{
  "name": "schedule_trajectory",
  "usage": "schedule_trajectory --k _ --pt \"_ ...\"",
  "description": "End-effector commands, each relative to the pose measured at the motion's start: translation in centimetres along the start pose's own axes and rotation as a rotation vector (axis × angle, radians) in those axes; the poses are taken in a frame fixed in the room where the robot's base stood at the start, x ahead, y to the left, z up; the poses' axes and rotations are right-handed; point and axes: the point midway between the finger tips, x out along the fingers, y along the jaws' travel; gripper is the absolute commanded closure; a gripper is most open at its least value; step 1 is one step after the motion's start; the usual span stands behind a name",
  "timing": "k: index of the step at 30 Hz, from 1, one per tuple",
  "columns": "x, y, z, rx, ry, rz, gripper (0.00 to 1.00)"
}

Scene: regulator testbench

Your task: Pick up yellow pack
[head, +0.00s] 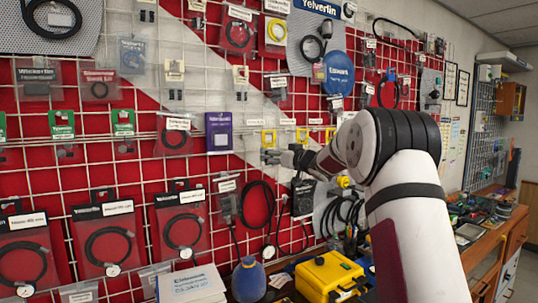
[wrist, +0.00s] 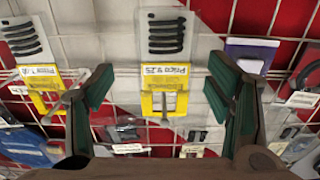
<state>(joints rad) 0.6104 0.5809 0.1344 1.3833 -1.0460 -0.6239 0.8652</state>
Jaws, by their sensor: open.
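Several small yellow packs hang in a row on the wire grid; the leftmost yellow pack (head: 268,138) is closest to my gripper (head: 272,156) in the head view. In the wrist view, which appears upside down, a yellow pack (wrist: 183,104) with a price label lies between the fingers of my gripper (wrist: 160,82). The fingers are spread wide, with green inner pads, and hold nothing. The pack appears beyond the fingertips, with a gap on both sides. Another yellow pack (wrist: 38,103) is left of the left finger.
A purple pack (head: 219,131) hangs left of the yellow row. The wire grid (head: 90,170) carries many other packs and cables. Below, a workbench holds a yellow case (head: 328,272), a white box (head: 190,284) and a blue rounded item (head: 249,281).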

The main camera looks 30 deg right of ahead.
Motion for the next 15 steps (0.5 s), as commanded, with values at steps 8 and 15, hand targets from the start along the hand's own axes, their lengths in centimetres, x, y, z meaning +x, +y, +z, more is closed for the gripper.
schedule_trajectory --k 8,15 --pt "3.7 -0.6 0.2 0.0 0.0 -0.001 0.27" --pt "4.5 -0.6 0.1 0.001 0.0 -0.001 0.27"
